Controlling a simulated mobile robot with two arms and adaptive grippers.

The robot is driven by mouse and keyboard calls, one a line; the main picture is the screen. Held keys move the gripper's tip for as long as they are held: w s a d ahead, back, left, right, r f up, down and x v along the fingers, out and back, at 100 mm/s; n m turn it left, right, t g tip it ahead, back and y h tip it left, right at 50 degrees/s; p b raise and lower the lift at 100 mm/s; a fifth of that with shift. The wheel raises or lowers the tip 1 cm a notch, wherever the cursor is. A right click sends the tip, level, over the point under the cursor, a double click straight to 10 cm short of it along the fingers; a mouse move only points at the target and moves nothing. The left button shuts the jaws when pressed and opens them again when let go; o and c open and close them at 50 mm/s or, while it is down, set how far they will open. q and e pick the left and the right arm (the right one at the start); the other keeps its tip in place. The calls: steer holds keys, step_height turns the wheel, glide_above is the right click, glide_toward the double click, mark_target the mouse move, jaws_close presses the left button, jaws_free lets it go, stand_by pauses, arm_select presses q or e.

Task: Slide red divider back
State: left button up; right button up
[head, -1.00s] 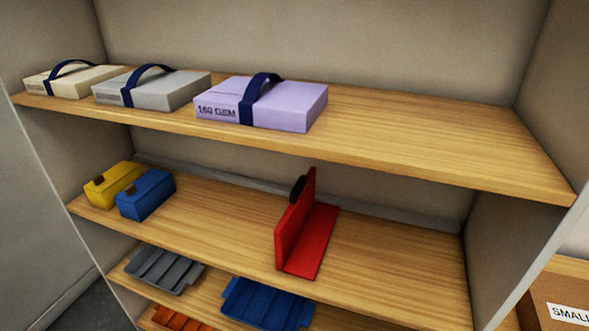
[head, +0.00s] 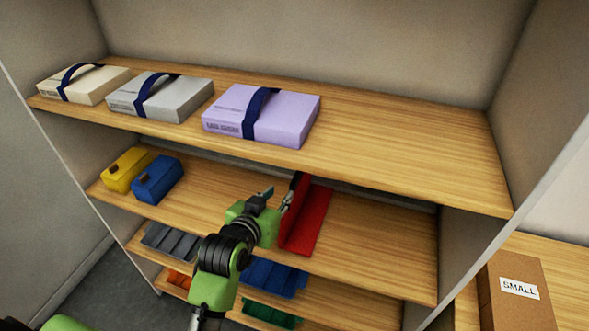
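The red divider (head: 311,221) is an L-shaped piece with an upright wall and a flat base, standing on the middle shelf (head: 375,252). A black part shows at the top of its upright wall. My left gripper (head: 278,196) is at the left side of the divider's upright wall, near its top. One fingertip lies close to or against the wall, and contact is not clear. The fingers look spread apart, with nothing seen between them. My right gripper is not in view.
A yellow box (head: 124,171) and a blue box (head: 157,181) stand at the middle shelf's left. Strapped paper packs, one lilac (head: 285,118), lie on the top shelf above. Trays lie below. A SMALL carton (head: 518,292) stands at right. The shelf right of the divider is clear.

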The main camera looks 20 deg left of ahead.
arm_select(q)
steer(key=shift+w+r, duration=0.3)
steer(key=shift+w, duration=0.05)
steer(key=shift+w+f, duration=0.15)
steer(key=shift+w, duration=0.15)
steer(key=p+x, duration=0.3)
steer(key=x, duration=0.8)
steer(key=shift+w+a+f, duration=0.1)
steer(key=shift+w+f, duration=0.05)
steer(key=shift+w, duration=0.05)
steer(key=shift+w+f, duration=0.25)
steer(key=shift+w, duration=0.25)
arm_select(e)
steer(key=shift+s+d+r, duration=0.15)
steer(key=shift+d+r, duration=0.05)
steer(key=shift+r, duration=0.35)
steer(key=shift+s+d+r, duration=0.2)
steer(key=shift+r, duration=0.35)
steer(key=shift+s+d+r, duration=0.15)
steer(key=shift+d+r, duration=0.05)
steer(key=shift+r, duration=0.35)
arm_select(q)
jaws_close()
